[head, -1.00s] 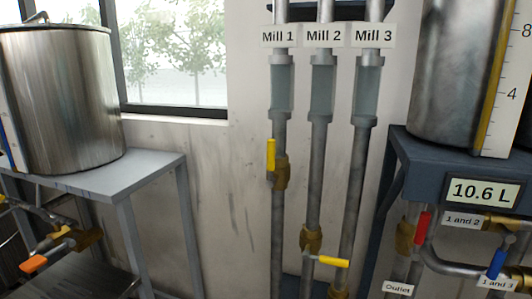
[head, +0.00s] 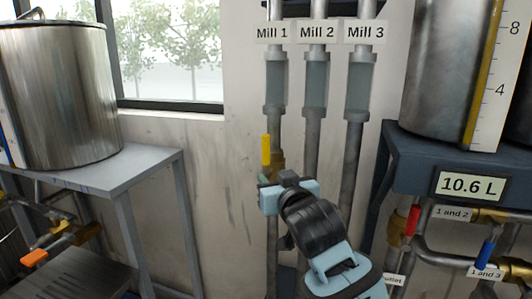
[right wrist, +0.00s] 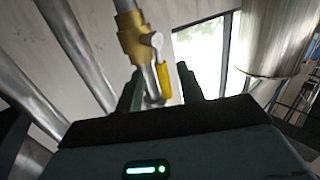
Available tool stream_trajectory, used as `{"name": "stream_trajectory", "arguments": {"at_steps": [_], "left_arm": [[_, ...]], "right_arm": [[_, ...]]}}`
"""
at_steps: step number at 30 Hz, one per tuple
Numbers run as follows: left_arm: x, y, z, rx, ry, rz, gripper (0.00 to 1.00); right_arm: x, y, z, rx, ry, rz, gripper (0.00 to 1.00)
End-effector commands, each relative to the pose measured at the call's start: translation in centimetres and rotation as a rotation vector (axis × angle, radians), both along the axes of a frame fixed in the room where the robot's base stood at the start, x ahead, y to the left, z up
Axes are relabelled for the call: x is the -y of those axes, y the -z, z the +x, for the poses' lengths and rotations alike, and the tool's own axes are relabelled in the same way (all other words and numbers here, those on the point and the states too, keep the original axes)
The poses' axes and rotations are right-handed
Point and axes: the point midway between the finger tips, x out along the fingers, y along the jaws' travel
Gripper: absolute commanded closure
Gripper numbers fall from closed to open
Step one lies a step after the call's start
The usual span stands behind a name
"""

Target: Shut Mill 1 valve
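The Mill 1 valve has a yellow lever (head: 266,150) that points up, in line with its vertical grey pipe. Its brass body (head: 278,162) is partly hidden behind my right gripper (head: 268,180), which is just below the lever in the head view. In the right wrist view the brass body (right wrist: 135,42) and yellow lever (right wrist: 165,82) show ahead. The two fingers of my right gripper (right wrist: 159,86) stand apart, with the lever appearing between them; I cannot tell whether they touch it. My left gripper is not in view.
The Mill 2 pipe (head: 313,140) and Mill 3 pipe (head: 353,160) run close on the right; my arm hides their valves. A dark stand (head: 410,160) with a tank and red and blue levers is at right. A grey table (head: 130,172) with a steel pot is at left.

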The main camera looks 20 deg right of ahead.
Motion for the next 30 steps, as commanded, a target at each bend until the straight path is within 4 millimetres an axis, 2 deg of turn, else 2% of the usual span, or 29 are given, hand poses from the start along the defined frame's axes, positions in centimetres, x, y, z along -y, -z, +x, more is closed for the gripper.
{"name": "stream_trajectory", "arguments": {"at_steps": [1, 3, 6, 12, 16, 30], "left_arm": [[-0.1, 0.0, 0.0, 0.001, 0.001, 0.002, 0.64], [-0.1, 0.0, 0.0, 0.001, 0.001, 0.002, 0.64], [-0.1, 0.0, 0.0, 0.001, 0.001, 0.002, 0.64], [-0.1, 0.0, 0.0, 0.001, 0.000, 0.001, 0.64], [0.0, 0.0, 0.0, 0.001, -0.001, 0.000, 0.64], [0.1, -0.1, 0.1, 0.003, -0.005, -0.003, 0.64]], "right_arm": [[0.0, -2.0, -0.1, 0.024, 0.006, 0.003, 0.62], [0.0, -3.5, -0.1, 0.040, 0.013, 0.009, 0.62], [0.0, -4.6, -0.2, 0.052, 0.019, 0.013, 0.62], [0.0, -4.8, -0.2, 0.054, 0.021, 0.013, 0.62], [0.0, -4.8, 0.6, 0.054, 0.021, 0.012, 0.62], [0.1, -4.9, 6.4, 0.054, 0.021, 0.012, 0.62]]}}
